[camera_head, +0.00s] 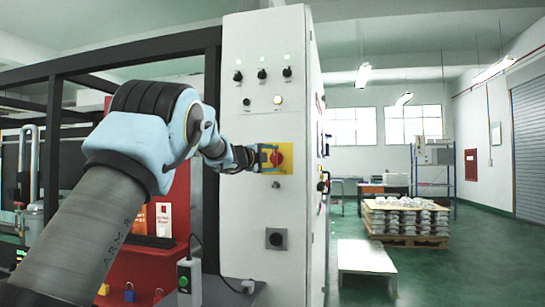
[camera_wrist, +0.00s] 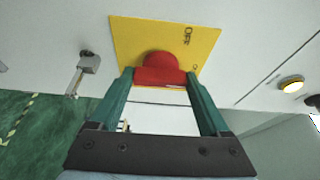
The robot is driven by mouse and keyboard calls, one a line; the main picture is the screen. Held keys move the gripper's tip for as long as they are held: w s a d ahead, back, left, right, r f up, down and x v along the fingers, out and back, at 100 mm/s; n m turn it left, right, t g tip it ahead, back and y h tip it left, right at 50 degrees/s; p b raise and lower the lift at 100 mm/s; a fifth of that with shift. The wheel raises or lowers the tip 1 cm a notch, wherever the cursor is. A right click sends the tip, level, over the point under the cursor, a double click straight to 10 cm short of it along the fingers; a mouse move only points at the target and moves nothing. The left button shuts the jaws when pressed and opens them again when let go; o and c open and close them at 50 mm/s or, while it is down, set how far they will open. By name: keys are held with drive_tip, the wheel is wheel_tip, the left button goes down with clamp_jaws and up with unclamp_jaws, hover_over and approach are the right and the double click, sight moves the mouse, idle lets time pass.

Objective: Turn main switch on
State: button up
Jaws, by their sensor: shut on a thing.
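The main switch is a red rotary knob (camera_head: 277,158) on a yellow plate (camera_head: 289,148), on the front of a tall white control cabinet (camera_head: 262,207). In the wrist view the red knob (camera_wrist: 162,68) sits between my gripper's (camera_wrist: 162,82) two green fingers, which are closed on its sides. The yellow plate (camera_wrist: 128,40) shows behind it with partly readable "OFF" lettering. In the head view my gripper (camera_head: 264,158) reaches the plate from the left. The knob's exact turn angle is hard to read because the fingers cover its sides.
Several black selector switches (camera_head: 262,74) and lamps are above the main switch. A key-like metal latch (camera_wrist: 89,63) sticks out beside the plate. A black socket (camera_head: 276,239) is lower down. A white low platform (camera_head: 366,258) and a pallet of castings (camera_head: 408,219) stand to the right.

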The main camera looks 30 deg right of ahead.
idle(0.5)
drive_tip(key=o, duration=1.2)
drive_tip(key=b+v, duration=0.4)
drive_tip(key=v, duration=0.6)
drive_tip(key=shift+s+a, duration=0.2)
drive_tip(key=shift+a, duration=0.15)
